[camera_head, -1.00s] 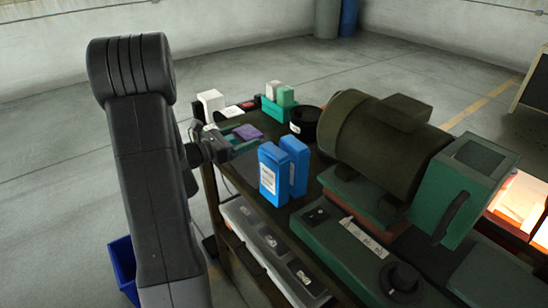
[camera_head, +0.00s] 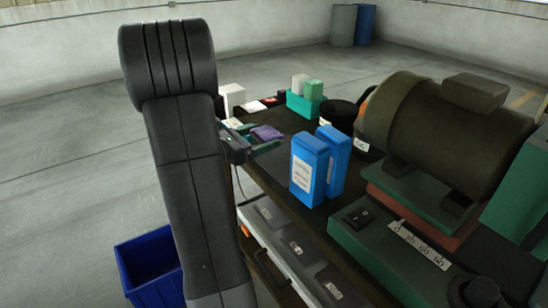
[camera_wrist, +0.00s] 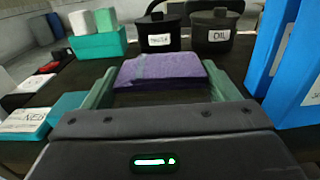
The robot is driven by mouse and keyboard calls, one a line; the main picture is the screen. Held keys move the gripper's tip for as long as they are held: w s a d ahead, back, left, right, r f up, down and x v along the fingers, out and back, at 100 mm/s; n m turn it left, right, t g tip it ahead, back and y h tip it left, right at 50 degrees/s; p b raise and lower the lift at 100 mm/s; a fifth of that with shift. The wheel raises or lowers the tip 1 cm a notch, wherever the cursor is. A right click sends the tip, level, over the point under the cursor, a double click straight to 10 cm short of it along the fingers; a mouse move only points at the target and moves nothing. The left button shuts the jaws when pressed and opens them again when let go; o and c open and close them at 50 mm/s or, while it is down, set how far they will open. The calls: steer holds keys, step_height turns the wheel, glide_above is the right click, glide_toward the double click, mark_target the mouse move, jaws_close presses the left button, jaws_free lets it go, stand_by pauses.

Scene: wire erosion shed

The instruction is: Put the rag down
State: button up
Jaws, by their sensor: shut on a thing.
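The rag is a folded purple cloth (camera_head: 266,132). It shows in the wrist view (camera_wrist: 160,68) between the two green fingers. My gripper (camera_head: 262,141) is shut on the rag, with one finger at each side of it. The gripper (camera_wrist: 160,85) is low over the left end of the dark bench top (camera_head: 285,122). I cannot tell whether the rag touches the bench top.
Two blue boxes (camera_head: 309,168) stand right of my gripper. Behind are a teal holder (camera_head: 305,104) with two blocks and dark lidded pots (camera_wrist: 158,34). A green machine with a motor (camera_head: 430,130) fills the right. A blue bin (camera_head: 150,268) stands on the floor.

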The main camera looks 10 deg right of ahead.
mark_target(261, 160)
steer(key=shift+f, duration=2.95)
steer(key=shift+f, duration=0.1)
steer(key=o, duration=0.4)
steer(key=shift+f+b, duration=0.1)
steer(key=shift+b, duration=0.2)
steer(key=o, duration=0.4)
